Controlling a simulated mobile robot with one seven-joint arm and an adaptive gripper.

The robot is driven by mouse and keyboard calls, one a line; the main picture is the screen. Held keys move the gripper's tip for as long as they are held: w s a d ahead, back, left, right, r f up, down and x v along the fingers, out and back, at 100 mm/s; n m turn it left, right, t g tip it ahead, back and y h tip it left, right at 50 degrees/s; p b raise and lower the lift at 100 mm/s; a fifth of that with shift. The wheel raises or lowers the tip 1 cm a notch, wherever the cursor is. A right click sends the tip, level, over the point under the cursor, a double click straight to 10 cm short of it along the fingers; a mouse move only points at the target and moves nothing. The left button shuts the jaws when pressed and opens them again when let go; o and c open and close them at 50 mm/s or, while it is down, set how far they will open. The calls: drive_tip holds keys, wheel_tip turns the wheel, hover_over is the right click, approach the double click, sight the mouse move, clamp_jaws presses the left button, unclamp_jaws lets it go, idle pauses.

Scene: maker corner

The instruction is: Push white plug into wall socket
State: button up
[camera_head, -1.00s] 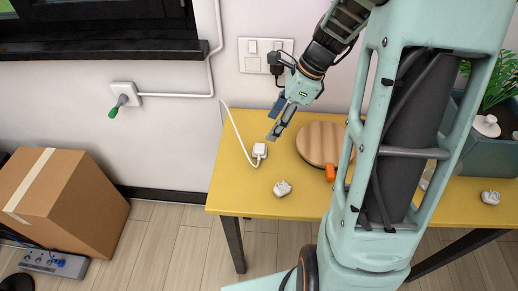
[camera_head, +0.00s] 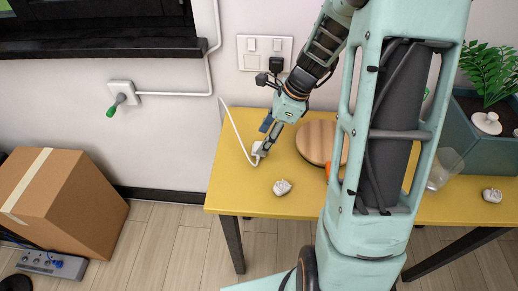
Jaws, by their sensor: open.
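The white plug (camera_head: 256,148) lies on the yellow table (camera_head: 232,185) near its left side, with a white cord (camera_head: 236,132) running from it up to the wall. My gripper (camera_head: 263,151) is open and low over the table, its fingers at the plug and partly hiding it. I cannot tell whether the fingers touch it. A white double wall socket (camera_head: 250,62) with two switches is on the wall behind the table. A black plug (camera_head: 276,66) sits in its right half. Another wall socket (camera_head: 121,87) at the left holds a plug with a green end (camera_head: 111,111).
A small white adapter (camera_head: 282,187) lies in front of the plug, another (camera_head: 492,195) at the far right. A round wooden board (camera_head: 316,142) is right of my gripper. A clear cup (camera_head: 444,168) and planter (camera_head: 484,125) stand right. A cardboard box (camera_head: 65,205) is on the floor.

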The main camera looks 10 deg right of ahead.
sight(256, 146)
drive_tip(key=x, duration=0.3)
drive_tip(key=shift+d+f, duration=0.1)
drive_tip(key=shift+f, duration=0.25)
drive_tip(key=shift+c, duration=0.7)
drive_tip(key=c, duration=1.1)
